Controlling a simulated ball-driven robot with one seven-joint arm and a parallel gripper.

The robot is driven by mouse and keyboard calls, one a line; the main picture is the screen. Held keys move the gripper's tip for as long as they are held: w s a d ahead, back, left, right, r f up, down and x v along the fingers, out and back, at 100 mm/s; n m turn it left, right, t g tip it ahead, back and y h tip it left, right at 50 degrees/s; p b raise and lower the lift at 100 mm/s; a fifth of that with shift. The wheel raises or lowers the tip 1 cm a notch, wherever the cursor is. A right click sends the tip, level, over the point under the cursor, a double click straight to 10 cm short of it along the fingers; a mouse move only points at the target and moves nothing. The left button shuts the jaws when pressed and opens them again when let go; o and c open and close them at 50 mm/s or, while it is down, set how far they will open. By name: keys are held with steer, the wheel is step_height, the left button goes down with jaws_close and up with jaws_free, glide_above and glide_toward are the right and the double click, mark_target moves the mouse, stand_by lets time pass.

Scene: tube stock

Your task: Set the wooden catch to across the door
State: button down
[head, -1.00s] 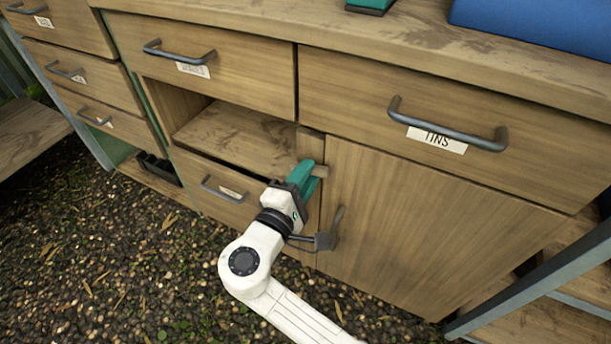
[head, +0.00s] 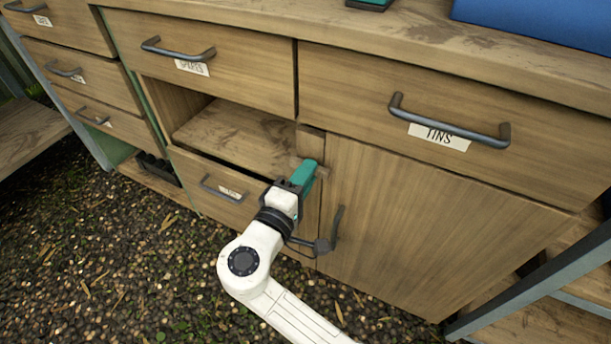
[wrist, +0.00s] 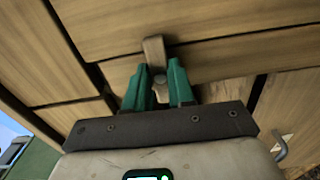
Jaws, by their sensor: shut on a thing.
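The wooden catch (head: 324,173) is a small wooden bar on the post at the left edge of the cabinet door (head: 420,225). In the head view it lies roughly level, with its right end at the door's edge. In the wrist view the catch (wrist: 154,52) crosses the dark seam beside the door, and a round pivot head shows between the fingers. My gripper (head: 307,170), with green fingers, is shut on the catch, one finger on each side in the wrist view (wrist: 156,85). The fingers hide the catch's middle in the head view. The door looks closed.
A dark door handle (head: 337,228) stands just below and right of my gripper. The TINS drawer (head: 360,90) with its bar handle is above the door. An open shelf (head: 235,135) and a drawer (head: 215,190) lie to the left. Gravel ground is free in front.

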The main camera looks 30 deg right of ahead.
steer(key=c, duration=1)
jaws_free()
steer(key=shift+o, duration=0.2)
steer(key=p+v, duration=0.3)
steer(key=v, duration=0.7)
steer(key=shift+s+a, duration=0.25)
steer(key=shift+a, duration=0.05)
steer(key=shift+f, duration=0.1)
